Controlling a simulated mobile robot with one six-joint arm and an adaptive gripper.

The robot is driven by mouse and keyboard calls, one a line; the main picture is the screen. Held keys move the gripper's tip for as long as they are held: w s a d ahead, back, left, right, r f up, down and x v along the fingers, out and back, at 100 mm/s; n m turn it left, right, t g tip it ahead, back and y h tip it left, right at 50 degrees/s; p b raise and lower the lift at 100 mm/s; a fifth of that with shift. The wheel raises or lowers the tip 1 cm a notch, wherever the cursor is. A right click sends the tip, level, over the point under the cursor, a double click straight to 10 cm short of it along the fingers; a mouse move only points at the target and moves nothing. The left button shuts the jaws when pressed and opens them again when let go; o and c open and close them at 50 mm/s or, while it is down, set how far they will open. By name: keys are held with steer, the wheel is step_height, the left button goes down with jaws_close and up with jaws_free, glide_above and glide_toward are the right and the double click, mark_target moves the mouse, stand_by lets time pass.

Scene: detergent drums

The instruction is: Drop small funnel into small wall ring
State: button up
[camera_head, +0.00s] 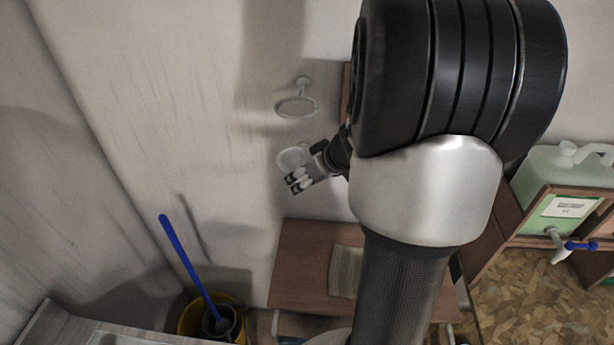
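A pale wall ring (296,106) sticks out from the wall on a short mount. Below it is a second pale round thing (290,157), partly hidden by my gripper; I cannot tell whether it is another ring or the small funnel. My gripper (298,183) is close to the wall, just below and in front of this lower round thing, with its fingers pointing down and left. The finger pads look pale. I cannot tell whether the fingers hold anything. No funnel shows clearly elsewhere.
A brown wooden table (302,262) with a striped cloth (346,271) stands below my gripper. A yellow bucket (188,322) with a blue-handled tool (184,256) is at lower left. A green canister (541,176) with a tap sits at right. My arm hides much of the centre.

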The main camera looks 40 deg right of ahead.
steer(key=o, duration=0.6)
steer(key=shift+c, duration=0.2)
